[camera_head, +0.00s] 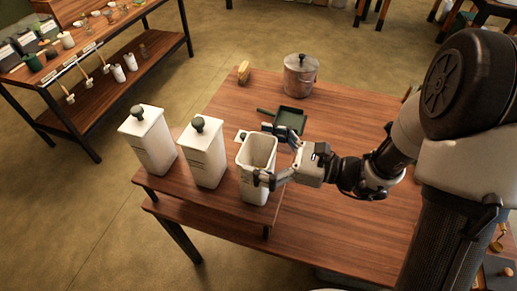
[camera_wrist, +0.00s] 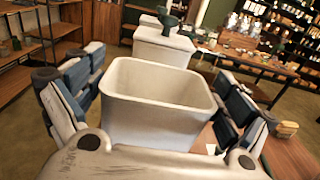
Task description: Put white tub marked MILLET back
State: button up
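A lidless white tub (camera_head: 258,160) stands upright at the right end of the raised wooden shelf, in a row with two lidded white tubs. No MILLET marking is readable on it. My gripper (camera_head: 267,153) reaches in from the right, with one finger on the far side of the tub and one on the near side. In the wrist view, the empty-looking tub (camera_wrist: 155,108) sits between the spread fingers (camera_wrist: 158,95). The far finger looks slightly apart from the wall; contact at the near finger cannot be told.
The lidded tubs, left (camera_head: 148,140) and middle (camera_head: 203,155), have dark knobs. A dark green pan (camera_head: 290,120), a metal pot (camera_head: 300,75) and a yellow item (camera_head: 243,73) stand on the table (camera_head: 345,235). A loaded rack (camera_head: 95,100) stands at the far left.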

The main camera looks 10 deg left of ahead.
jog(key=shift+r, duration=0.1)
dwell(0.3)
jog(key=s+d+p, duration=0.1)
jog(key=d+p, duration=0.2)
jog(key=d, duration=0.9)
jog(key=s+d+r+n+g+h, duration=0.1)
jog(key=s+r+n+g+h, duration=0.25)
jog(key=s+n+h, duration=0.8)
jog(key=s+d+r+n+t+h, duration=0.1)
jog(key=d+r+n+t+h, duration=0.1)
jog(key=d, duration=0.3)
jog(key=s+d+r+n+t+h, duration=0.1)
jog(key=d+r+n+t+h, duration=0.2)
jog(key=d+n+t+h, duration=0.1)
jog(key=shift+d+n+t, duration=0.35)
jog(key=shift+d+n, duration=0.4)
jog(key=shift+d, duration=0.1)
